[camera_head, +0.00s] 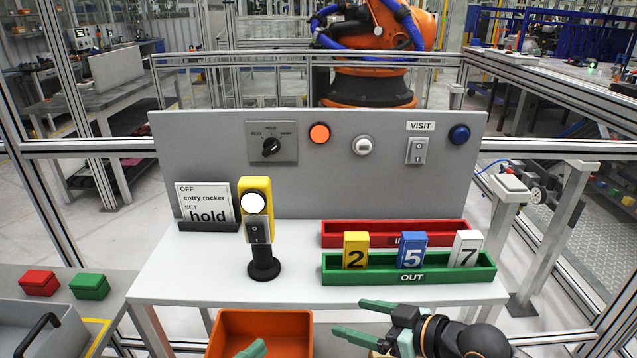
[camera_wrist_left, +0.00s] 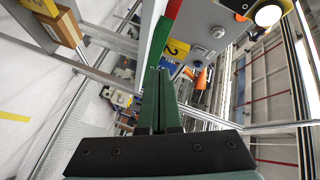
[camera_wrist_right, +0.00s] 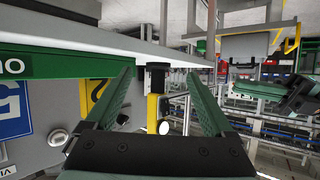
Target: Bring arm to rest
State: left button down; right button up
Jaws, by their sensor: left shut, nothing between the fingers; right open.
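My left gripper (camera_head: 252,350) shows only as a green fingertip at the bottom of the head view, before the orange bin. In the left wrist view its fingers (camera_wrist_left: 160,75) are together with nothing between them. My right gripper (camera_head: 350,317) is open and empty, in front of the table's front edge and below the green OUT tray (camera_head: 408,277). Its spread fingers (camera_wrist_right: 165,76) frame the table edge and the yellow switch post in the right wrist view. The yellow switch post (camera_head: 257,215), with a white lamp and a rocker, stands upright on the table.
The grey panel (camera_head: 200,140) carries a selector knob (camera_head: 271,146), buttons and a VISIT rocker (camera_head: 417,150). A card (camera_head: 206,204) reads "OFF entry rocker SET hold". Tiles 2, 5 and 7 stand in the green tray. An orange bin (camera_head: 262,320) sits below the table's front edge.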

jog(key=s+d+f+m+h, duration=0.2)
jog(key=s+d+f, duration=0.1)
jog(key=s+f, duration=0.3)
jog(key=s+d+f+m+h+p, duration=0.1)
jog(key=s+d+f+m+h, duration=0.2)
jog(key=s+f, duration=0.4)
jog(key=s+d+f+m+t+h+p, duration=0.1)
jog(key=s+d+f+m+h, duration=0.1)
jog(key=s+f, duration=0.5)
jog(key=shift+d+f+m+h, duration=0.35)
jog(key=shift+d+f, duration=0.2)
jog(key=shift+d, duration=0.3)
pick_arm(q)
jog(key=s+a+f+n+g+y, duration=0.1)
jog(key=s+a+f+n+y, duration=0.1)
jog(key=s+f+n, duration=0.2)
jog(key=s+a+f+n+g+y, duration=0.1)
jog(key=s+a+f+n+y, duration=0.1)
jog(key=f+n, duration=0.6)
jog(key=s+a+f+n+g+y, duration=0.2)
jog(key=s+f+n, duration=0.4)
jog(key=f, duration=0.4)
jog(key=shift+y, duration=0.8)
pick_arm(e)
jog(key=shift+c, duration=0.4)
